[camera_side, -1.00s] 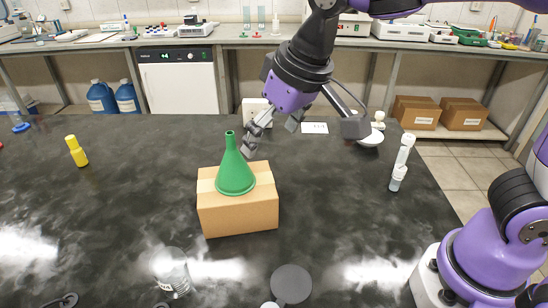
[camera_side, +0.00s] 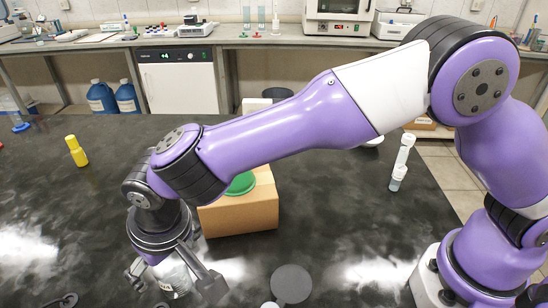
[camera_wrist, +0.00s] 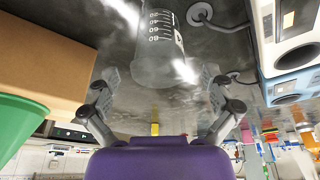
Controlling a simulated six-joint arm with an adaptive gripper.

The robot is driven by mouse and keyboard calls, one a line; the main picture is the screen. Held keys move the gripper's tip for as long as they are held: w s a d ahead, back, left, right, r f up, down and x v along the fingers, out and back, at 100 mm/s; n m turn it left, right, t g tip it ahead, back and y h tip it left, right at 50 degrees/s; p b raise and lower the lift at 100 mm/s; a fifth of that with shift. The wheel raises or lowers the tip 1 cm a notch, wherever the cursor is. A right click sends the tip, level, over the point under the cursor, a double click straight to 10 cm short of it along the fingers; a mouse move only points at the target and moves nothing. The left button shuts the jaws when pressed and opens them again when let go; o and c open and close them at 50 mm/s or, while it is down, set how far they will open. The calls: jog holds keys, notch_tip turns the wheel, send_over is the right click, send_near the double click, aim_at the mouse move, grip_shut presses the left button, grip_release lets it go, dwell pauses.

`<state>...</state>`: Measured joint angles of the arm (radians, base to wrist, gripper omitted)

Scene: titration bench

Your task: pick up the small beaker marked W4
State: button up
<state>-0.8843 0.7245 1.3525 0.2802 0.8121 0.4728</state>
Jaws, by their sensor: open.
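A small clear glass beaker (camera_side: 176,281) stands upright on the black bench at the front left in the side view, partly behind my gripper. In the wrist view the beaker (camera_wrist: 158,60) is ahead of my fingers, with graduation marks and a dark-edged label that I cannot read. My gripper (camera_side: 174,275) is open and tilted down at the beaker, one finger on each side in the picture. I cannot tell whether a finger touches the glass.
A cardboard box (camera_side: 245,213) stands close to the right of my gripper, with a green funnel (camera_side: 241,184) on it, partly hidden by my arm. A grey disc (camera_side: 291,284) lies at the front. A yellow bottle (camera_side: 76,151) stands at the left, with clear bench around it.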

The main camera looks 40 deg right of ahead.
aim_at(169, 267)
jog(key=x, duration=0.3)
jog(key=shift+f, duration=0.15)
jog(key=shift+d, duration=0.1)
jog(key=c, duration=1.3)
jog(key=shift+o, duration=0.2)
